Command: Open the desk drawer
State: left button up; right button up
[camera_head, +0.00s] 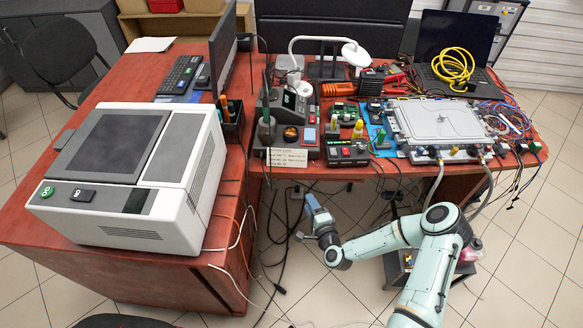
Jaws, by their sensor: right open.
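The red-brown L-shaped desk (60,215) fills the left and middle of the head view. I cannot make out a drawer front or handle for certain; the desk's inner side, facing the knee space, is seen steeply from above. My right gripper (306,220) is over the floor in front of the right wing of the desk, to the right of that inner side. It is open and I see nothing between its fingers. It appears apart from the desk. My left gripper is out of view.
A large white-grey machine (150,190) stands on the left wing. Instruments, a metal plate with hoses (435,122) and a laptop (455,45) crowd the right wing. Loose cables (275,250) hang to the floor beside my gripper. A dark stool-like stand (395,270) is behind my right arm.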

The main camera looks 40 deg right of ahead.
jog(key=b+x, duration=0.1)
jog(key=x, duration=1.2)
jog(key=shift+w, duration=0.2)
jog(key=shift+d+r, duration=0.1)
grip_shut()
